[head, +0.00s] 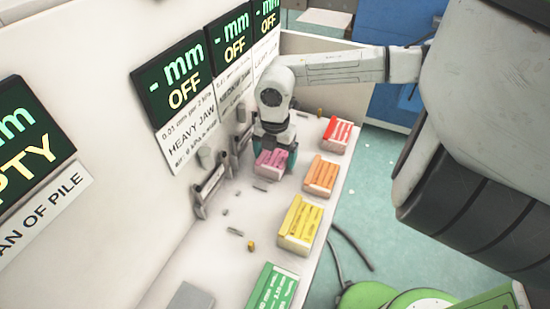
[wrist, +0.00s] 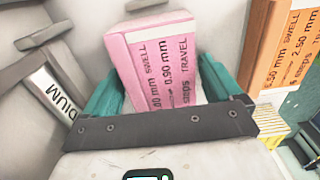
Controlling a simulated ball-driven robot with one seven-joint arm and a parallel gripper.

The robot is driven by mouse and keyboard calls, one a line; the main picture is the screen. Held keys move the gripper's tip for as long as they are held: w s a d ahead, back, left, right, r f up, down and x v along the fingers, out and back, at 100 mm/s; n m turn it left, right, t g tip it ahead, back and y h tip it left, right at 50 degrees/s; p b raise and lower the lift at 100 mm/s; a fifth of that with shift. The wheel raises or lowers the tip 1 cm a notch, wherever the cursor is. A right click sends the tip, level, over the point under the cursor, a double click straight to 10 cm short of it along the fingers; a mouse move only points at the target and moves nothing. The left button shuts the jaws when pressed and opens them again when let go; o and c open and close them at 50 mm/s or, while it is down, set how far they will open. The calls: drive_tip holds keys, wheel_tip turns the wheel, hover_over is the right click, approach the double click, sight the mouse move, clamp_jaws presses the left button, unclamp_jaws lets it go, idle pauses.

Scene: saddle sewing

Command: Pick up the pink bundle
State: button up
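Red (head: 337,134), orange (head: 321,175), yellow (head: 300,225) and green (head: 272,290) bundles line the bench's right side. Grey jaw fixtures (head: 211,190) stand along the wall at left, below dark displays (head: 178,85). Small loose pieces (head: 235,232) lie on the white bench (head: 215,255).

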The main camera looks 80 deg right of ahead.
drive_tip(key=c, duration=1)
drive_tip(key=shift+c, duration=0.2)
drive_tip(key=shift+r, duration=0.15)
